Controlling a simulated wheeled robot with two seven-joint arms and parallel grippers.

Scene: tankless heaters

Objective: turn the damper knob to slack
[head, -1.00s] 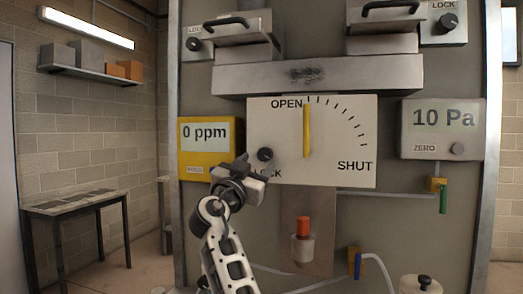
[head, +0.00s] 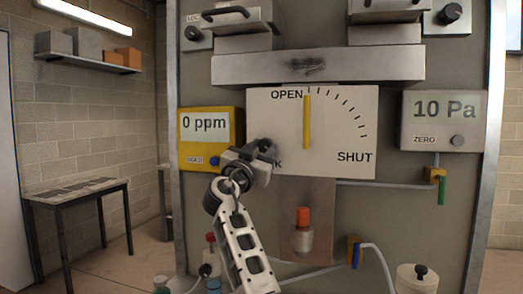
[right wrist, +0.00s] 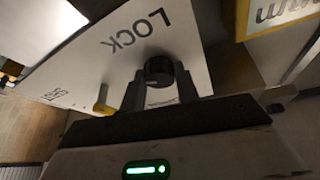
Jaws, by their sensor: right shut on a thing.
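The damper plate (head: 350,120) is white, marked OPEN, SHUT and LOCK, with a yellow pointer (head: 307,122) standing upright beside OPEN. The black damper knob (right wrist: 158,70) is at the plate's lower left, beside the word LOCK. My right gripper (head: 262,154) is at the knob and hides part of it and of the label in the head view. In the right wrist view the right gripper's two fingers (right wrist: 160,88) are on either side of the knob, shut on it. The knob's exact setting cannot be read. My left gripper is not in view.
A yellow meter (head: 210,138) reading 0 ppm is close left of my right gripper. A grey gauge (head: 443,122) reading 10 Pa is at the right. A red-capped fitting (head: 303,218) is below the plate. A metal hood ledge (head: 320,68) runs above it.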

